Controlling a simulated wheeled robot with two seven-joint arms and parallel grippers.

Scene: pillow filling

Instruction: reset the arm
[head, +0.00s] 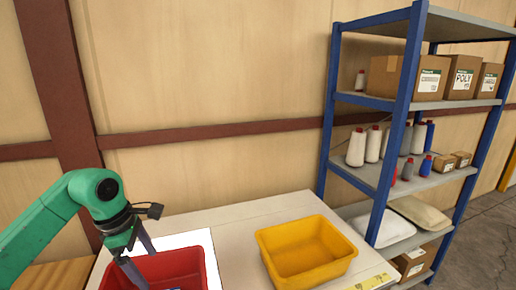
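My green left arm comes in from the left. Its dark gripper (140,268) points down over the left part of the red bin (196,252). The gripper's lower end overlaps the bin in the picture, and I cannot tell whether the fingers are open or shut, or whether they touch anything. The red bin is cut off by the bottom edge, and only a small pale bit shows low inside it. My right gripper is not in view.
A yellow bin (306,268), apparently empty, stands on the white table (240,222) right of the red bin. A blue-framed shelf (402,120) with boxes, thread cones and pillows stands at the right. A wooden wall is behind. The table between the bins is clear.

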